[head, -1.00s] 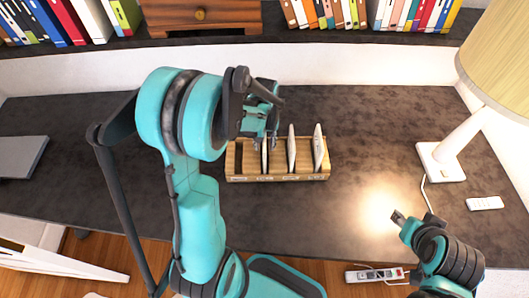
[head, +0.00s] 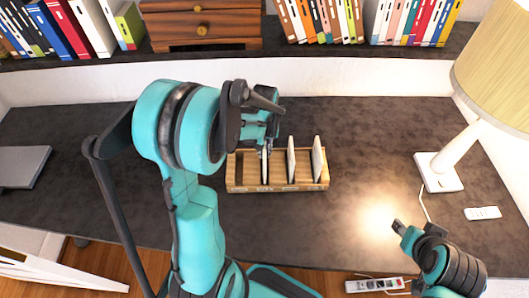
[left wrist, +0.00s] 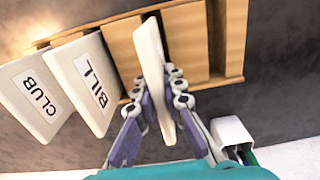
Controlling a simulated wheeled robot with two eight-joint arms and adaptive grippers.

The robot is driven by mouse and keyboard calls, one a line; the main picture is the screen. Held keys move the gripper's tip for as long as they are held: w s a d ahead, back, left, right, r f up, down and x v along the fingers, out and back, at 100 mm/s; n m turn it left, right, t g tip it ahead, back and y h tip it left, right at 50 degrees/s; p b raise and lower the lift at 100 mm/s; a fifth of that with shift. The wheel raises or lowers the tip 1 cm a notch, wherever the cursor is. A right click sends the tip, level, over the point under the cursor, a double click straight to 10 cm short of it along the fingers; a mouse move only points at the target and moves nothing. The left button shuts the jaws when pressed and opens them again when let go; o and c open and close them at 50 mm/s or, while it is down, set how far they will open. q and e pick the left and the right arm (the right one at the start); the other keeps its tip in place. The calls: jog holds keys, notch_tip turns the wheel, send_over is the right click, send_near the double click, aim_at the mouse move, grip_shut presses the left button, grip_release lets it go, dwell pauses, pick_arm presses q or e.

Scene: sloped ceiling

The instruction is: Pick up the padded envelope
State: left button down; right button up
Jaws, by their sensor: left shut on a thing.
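A wooden slotted rack (head: 238,186) stands on the dark desk and holds upright pale envelopes. My left gripper (head: 266,147) is over the left part of the rack. In the left wrist view, my left gripper (left wrist: 155,92) is shut on a thin white envelope (left wrist: 150,45), with one finger on each side. Its face is edge-on and any label is hidden; it still stands at its slot. Two more envelopes beside it read BILL (left wrist: 90,85) and CLUB (left wrist: 32,98). My right gripper (head: 398,227) is low at the right, away from the rack; its opening is unclear.
A lamp (head: 440,172) and a white remote (head: 483,213) are on the right of the desk. A grey laptop-like slab (head: 22,167) lies at the left. A shelf with books and a wooden drawer box (head: 200,30) runs along the back. A power strip (head: 375,285) is on the floor.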

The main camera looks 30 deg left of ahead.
pick_arm(q)
notch_tip(320, 180, up, 2)
jog(key=shift+r+p, duration=0.2)
jog(key=shift+p, duration=0.3)
jog(key=s+d+r+p, duration=0.5)
jog(key=s+d+r, duration=0.1)
jog(key=s+d, duration=0.1)
jog(key=shift+s+d, duration=0.4)
jog(key=shift+d, duration=0.5)
pick_arm(e)
notch_tip(320, 180, up, 7)
